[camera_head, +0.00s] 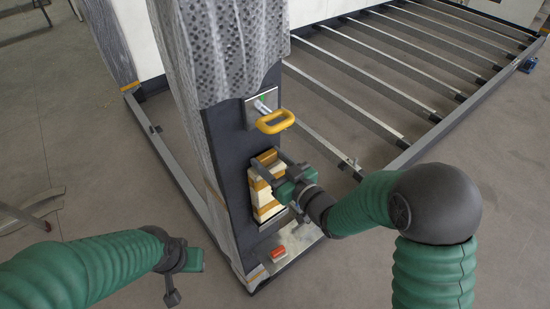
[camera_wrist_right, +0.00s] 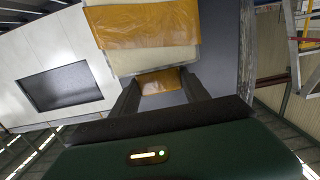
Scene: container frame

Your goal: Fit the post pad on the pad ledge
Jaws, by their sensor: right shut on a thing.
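The post pad (camera_head: 265,196) is a cream block with orange-yellow bands, standing roughly upright against the dark face of the post (camera_head: 228,150). My right gripper (camera_head: 264,170) is shut on its upper part from the right. In the right wrist view the pad (camera_wrist_right: 145,58) shows large, with the right gripper's fingers (camera_wrist_right: 160,92) at it. The pad ledge (camera_head: 272,222) seems to be the narrow edge just below the pad. The pad hides most of it, and I cannot tell whether they touch. My left gripper (camera_head: 182,272) is at lower left, away from the post; its jaw opening is unclear.
A yellow handle (camera_head: 275,121) sticks out of the post above the pad. A red block (camera_head: 279,253) lies on the metal base plate (camera_head: 297,240). Grey wrap (camera_head: 232,55) covers the upper post. A slatted floor frame (camera_head: 400,70) extends right; bare floor lies left.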

